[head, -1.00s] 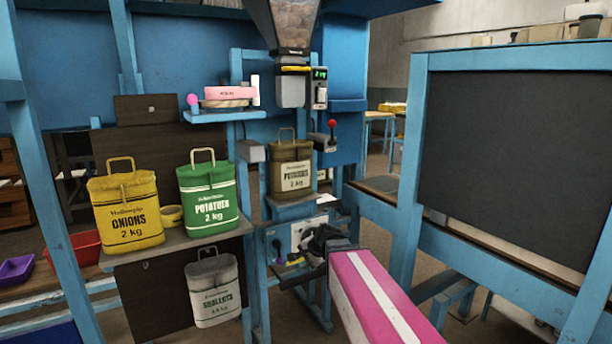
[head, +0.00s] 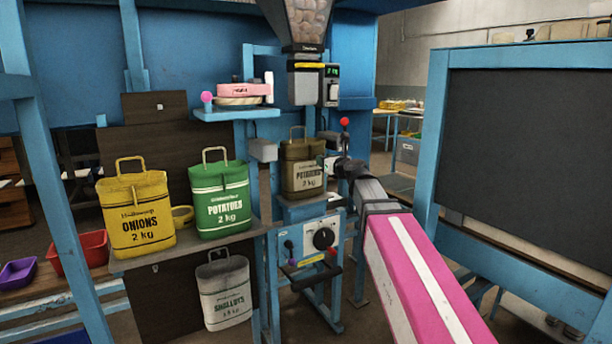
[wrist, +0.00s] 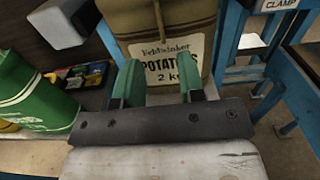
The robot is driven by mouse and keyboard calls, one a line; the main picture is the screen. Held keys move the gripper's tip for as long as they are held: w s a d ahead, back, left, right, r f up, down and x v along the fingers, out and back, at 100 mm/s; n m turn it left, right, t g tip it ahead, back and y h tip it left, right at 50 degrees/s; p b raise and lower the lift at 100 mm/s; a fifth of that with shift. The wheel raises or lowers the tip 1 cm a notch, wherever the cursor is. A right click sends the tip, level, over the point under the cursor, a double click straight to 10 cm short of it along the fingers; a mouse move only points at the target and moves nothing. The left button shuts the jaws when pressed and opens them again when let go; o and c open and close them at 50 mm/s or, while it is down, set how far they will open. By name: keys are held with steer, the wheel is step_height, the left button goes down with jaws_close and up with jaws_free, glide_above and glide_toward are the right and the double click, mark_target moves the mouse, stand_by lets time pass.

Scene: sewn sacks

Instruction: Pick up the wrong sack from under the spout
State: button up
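A brown sack (head: 303,166) with a cream label reading POTATOES 2 kg stands upright on a small blue stand under the spout (head: 304,85). It also fills the top middle of the wrist view (wrist: 170,28). My gripper (wrist: 160,85) has two green fingers set apart, with the sack's label showing between and beyond them. The fingers look close in front of the label; I cannot tell if they touch it. In the head view my gripper is at the sack's right side, its fingers hard to make out.
A green potatoes sack (head: 219,200) and a yellow onions sack (head: 137,215) stand on the shelf at left. A white and grey shallots sack (head: 224,292) hangs below. A control panel with a black knob (head: 323,238) is under the stand. A dark board (head: 530,160) stands at right.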

mark_target(312, 155)
steer(key=x, duration=0.9)
steer(key=shift+s, duration=0.1)
steer(key=shift+c, duration=0.3)
jaws_close()
